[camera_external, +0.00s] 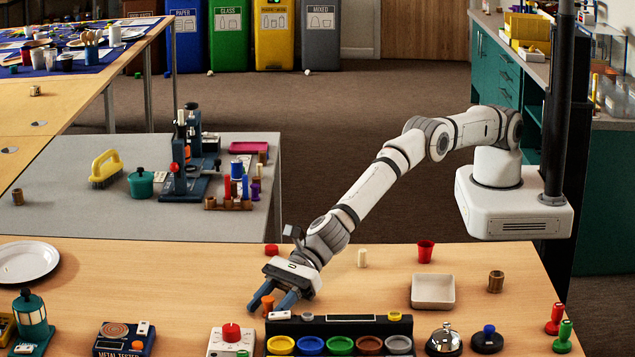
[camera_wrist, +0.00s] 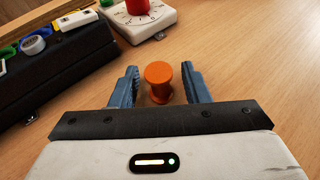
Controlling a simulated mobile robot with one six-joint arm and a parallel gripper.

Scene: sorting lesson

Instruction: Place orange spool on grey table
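The orange spool (camera_wrist: 158,80) stands upright on the wooden table, between the two blue fingers of my gripper (camera_wrist: 160,88) in the wrist view. Gaps show on both sides of the spool, so the gripper is open around it. In the external view, my gripper (camera_external: 276,300) reaches down to the wooden table, and the spool (camera_external: 268,303) shows partly between the fingers. The grey table (camera_external: 75,215) stands behind and to the left, beyond the wooden table's far edge.
The grey table holds a yellow brush (camera_external: 106,168), a green pot (camera_external: 141,183), a microscope-like device (camera_external: 187,165) and a rack of spools (camera_external: 228,203). Near my gripper are a black sorting tray (camera_external: 340,328) and a red-knobbed timer (camera_external: 232,340).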

